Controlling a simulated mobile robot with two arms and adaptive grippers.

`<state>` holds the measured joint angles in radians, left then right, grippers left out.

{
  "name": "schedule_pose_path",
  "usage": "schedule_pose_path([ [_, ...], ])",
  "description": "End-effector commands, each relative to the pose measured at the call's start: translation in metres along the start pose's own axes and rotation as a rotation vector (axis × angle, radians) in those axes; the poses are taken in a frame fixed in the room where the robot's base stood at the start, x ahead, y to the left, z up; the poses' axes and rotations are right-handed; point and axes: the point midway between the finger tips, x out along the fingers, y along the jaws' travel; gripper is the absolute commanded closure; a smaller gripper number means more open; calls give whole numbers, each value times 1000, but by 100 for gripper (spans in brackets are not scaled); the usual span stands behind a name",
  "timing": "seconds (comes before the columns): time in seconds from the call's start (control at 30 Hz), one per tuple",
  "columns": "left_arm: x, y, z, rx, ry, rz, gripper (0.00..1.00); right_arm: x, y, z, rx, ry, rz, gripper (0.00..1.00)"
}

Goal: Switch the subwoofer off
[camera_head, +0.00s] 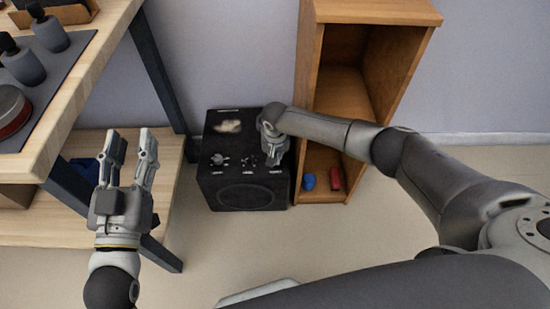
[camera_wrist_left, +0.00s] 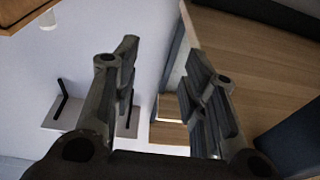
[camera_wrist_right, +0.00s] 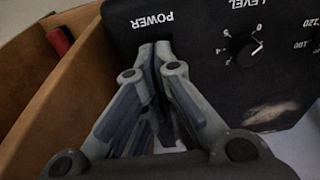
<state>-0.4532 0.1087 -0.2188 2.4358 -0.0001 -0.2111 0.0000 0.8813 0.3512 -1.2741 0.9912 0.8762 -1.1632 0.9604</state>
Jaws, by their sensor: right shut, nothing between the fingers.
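The subwoofer (camera_head: 243,193) is a black box on the floor against the wall, with a round speaker outline on its front and controls and white lettering on its top panel. My right gripper (camera_head: 273,158) points down at the right part of that panel. In the right wrist view my right gripper (camera_wrist_right: 155,50) is shut and empty, its fingertips just beside the POWER label (camera_wrist_right: 152,22). The power switch is hidden behind the fingers. Whether they touch the panel I cannot tell. The LEVEL knob (camera_wrist_right: 248,50) is beside them. My left gripper (camera_head: 131,145) is open and empty, away from the subwoofer.
A wooden shelf unit (camera_head: 312,60) stands right of the subwoofer, with a blue object (camera_head: 309,181) and a red object (camera_head: 336,179) at its bottom. A wooden table (camera_head: 95,55) with dark legs is on the left, bearing dark bottles. The floor in front is clear.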

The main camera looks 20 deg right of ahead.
Motion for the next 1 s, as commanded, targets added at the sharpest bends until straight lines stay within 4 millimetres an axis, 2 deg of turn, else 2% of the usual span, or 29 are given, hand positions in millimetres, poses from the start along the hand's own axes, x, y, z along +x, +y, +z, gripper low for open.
schedule_pose_path([
  [1.0, 0, 2, -13, -3, 72, 4, 60, 5, 0, 1, 0, 0, 0, 100],
])
